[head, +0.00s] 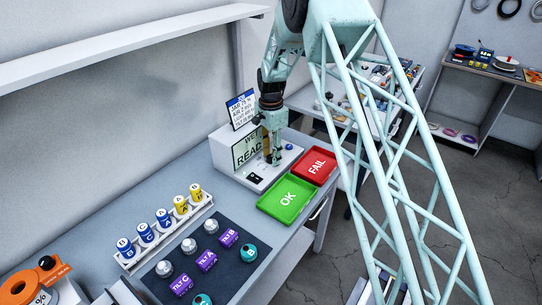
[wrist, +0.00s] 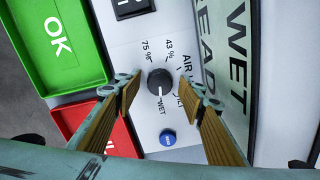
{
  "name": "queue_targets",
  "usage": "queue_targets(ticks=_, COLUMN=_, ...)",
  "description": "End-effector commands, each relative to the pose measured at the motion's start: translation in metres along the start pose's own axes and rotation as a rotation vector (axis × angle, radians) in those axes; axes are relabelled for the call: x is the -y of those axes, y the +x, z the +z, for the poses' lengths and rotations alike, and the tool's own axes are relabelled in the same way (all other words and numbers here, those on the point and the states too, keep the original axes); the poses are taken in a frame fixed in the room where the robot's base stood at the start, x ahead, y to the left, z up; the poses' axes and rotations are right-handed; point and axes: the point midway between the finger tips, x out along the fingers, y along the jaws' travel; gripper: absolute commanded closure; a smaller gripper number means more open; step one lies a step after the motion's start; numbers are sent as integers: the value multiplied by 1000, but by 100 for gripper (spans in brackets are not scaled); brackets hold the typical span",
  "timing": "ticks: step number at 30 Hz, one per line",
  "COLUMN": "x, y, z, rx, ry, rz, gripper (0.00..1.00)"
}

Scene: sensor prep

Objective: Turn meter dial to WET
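The meter (head: 235,165) stands at the back end of the bench, and its screen (wrist: 232,50) reads WET with a partly hidden READ line below. Its dark round dial (wrist: 159,80) has a white pointer line, which points down in the wrist view at the WET label (wrist: 161,108). Labels 75 %, 43 % and AIR lie around the dial's other sides. My gripper (wrist: 162,90) is open, with one finger on each side of the dial and visible gaps between. In the head view my gripper (head: 276,158) is over the meter's panel and hides the dial.
A blue button (wrist: 167,137) sits close to the dial. A green OK tray (head: 270,213) and red FAIL tray (head: 303,169) lie beside the meter. A rack (head: 130,267) of labelled jars and a dark mat (head: 217,278) with several sensors are nearer.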

Motion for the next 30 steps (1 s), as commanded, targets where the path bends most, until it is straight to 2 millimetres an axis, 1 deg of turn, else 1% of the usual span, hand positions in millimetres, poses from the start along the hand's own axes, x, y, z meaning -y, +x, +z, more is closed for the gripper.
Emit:
queue_targets(ticks=5, x=0, y=-11, z=0, rx=0, ry=0, rz=-1, gripper=63)
queue_targets(ticks=8, x=0, y=-21, z=0, rx=0, ry=0, rz=-1, gripper=63)
queue_targets(ticks=24, x=0, y=-96, z=0, rx=-1, ry=0, rz=-2, gripper=63)
queue_targets(ticks=30, x=0, y=-112, z=0, rx=0, ry=0, rz=0, gripper=63)
